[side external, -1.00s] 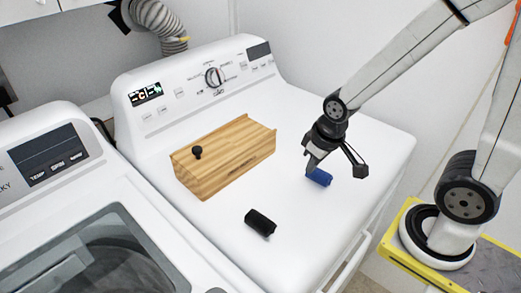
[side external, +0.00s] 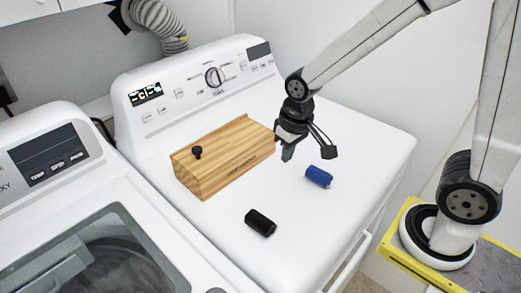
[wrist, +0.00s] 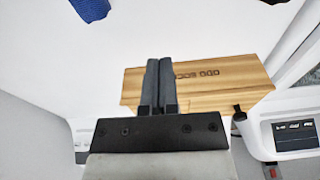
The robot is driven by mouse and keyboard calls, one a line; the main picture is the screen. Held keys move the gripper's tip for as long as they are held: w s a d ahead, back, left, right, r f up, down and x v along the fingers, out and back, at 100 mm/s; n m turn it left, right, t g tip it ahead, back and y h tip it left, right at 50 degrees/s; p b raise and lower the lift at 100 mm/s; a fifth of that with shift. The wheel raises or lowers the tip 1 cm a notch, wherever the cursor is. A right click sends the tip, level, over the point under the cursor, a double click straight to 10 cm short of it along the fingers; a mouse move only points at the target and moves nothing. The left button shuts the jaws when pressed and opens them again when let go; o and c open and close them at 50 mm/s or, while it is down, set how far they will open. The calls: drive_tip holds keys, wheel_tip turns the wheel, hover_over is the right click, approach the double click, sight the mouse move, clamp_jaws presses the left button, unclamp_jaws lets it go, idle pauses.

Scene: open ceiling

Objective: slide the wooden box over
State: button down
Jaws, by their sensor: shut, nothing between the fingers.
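The wooden box (side external: 228,158) lies on the white machine top, its slanted lid with a black knob (side external: 197,152) at the left end. My gripper (side external: 285,156) is shut and empty, just off the box's right end in the side view. In the wrist view my shut fingers (wrist: 158,62) overlap the wooden box (wrist: 215,82), which has dark lettering on its face. I cannot tell whether the fingers touch the box.
A blue cylinder (side external: 318,177) lies right of the box, and a black cylinder (side external: 260,222) lies in front of it. The control panel (side external: 200,80) rises behind. The white top (side external: 345,140) is clear to the right. Another machine (side external: 90,230) stands at the left.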

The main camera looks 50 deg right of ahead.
sight(219, 138)
drive_tip(key=w+a+r+g, duration=0.1)
drive_tip(key=w+a+r, duration=0.2)
drive_tip(key=w+a, duration=0.2)
drive_tip(key=shift+r+m, duration=0.2)
drive_tip(key=shift+m, duration=0.2)
drive_tip(key=shift+f, duration=0.1)
wheel_tip(219, 138, down, 10)
drive_tip(key=shift+r, duration=0.25)
drive_tip(key=shift+w+f, duration=0.25)
drive_tip(key=shift+w+d+r, duration=0.1)
drive_tip(key=shift+w+d, duration=0.05)
drive_tip(key=shift+w, duration=0.75)
drive_tip(key=shift+w+d, duration=0.1)
drive_tip(key=shift+w, duration=0.8)
drive_tip(key=shift+w+d, duration=0.2)
drive_tip(key=shift+w, duration=1.65)
drive_tip(key=shift+w+d, duration=0.15)
drive_tip(key=shift+w, duration=1.75)
drive_tip(key=shift+w+d, duration=0.2)
drive_tip(key=shift+w, duration=1.65)
drive_tip(key=shift+s, duration=0.2)
